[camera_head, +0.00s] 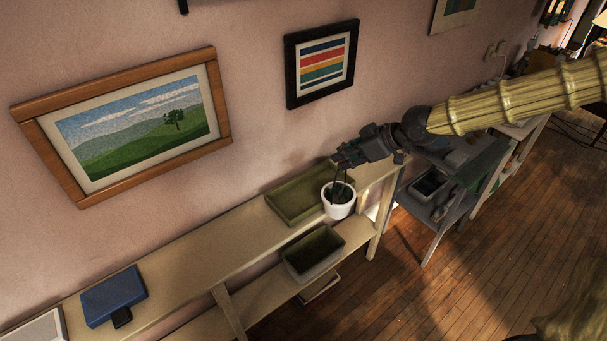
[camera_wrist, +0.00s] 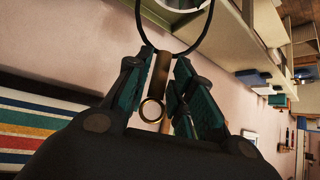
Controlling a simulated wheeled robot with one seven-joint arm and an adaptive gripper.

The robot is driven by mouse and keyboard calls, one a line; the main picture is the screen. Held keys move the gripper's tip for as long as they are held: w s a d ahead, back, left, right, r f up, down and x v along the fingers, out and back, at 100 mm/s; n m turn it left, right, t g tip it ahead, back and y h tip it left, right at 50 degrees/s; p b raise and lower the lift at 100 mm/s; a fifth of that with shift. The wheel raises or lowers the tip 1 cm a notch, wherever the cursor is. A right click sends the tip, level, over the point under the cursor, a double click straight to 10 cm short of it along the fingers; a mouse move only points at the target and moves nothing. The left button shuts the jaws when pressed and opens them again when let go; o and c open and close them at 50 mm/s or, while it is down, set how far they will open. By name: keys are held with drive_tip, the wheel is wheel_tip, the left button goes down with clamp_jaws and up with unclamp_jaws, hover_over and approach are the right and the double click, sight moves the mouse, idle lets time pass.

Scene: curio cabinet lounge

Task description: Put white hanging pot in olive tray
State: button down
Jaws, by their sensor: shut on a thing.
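The white hanging pot (camera_head: 338,210) hangs upright below my gripper (camera_head: 342,164) by dark cords. In the wrist view, the gripper's teal fingers (camera_wrist: 165,75) are shut on the brass hanger piece, which has a ring at one end. A dark loop runs from it to the pot's white rim (camera_wrist: 184,4), cut off at the top edge. The olive tray (camera_head: 287,211) lies on the top of the long pale shelf. The pot overlaps the tray's right end in the head view and hides its corner; I cannot tell the height gap between them.
A dark olive bin (camera_head: 313,270) stands lower, in front of the shelf top (camera_head: 205,249). A blue box (camera_head: 113,296) sits at the shelf's left. Framed pictures (camera_head: 321,64) hang on the wall behind. A grey stand (camera_head: 445,207) is to the right.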

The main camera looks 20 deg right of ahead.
drive_tip(key=w+a+f+p, duration=0.2)
drive_tip(key=w+a+f, duration=0.3)
drive_tip(key=w+a, duration=0.5)
drive_tip(key=shift+w+a, duration=0.25)
drive_tip(key=shift+w, duration=0.55)
idle(0.4)
drive_tip(key=c, duration=1.2)
unclamp_jaws()
drive_tip(key=shift+s, duration=0.1)
drive_tip(key=shift+c, duration=0.2)
drive_tip(key=shift+d+r, duration=0.1)
drive_tip(key=p+v, duration=0.1)
drive_tip(key=v, duration=1.1)
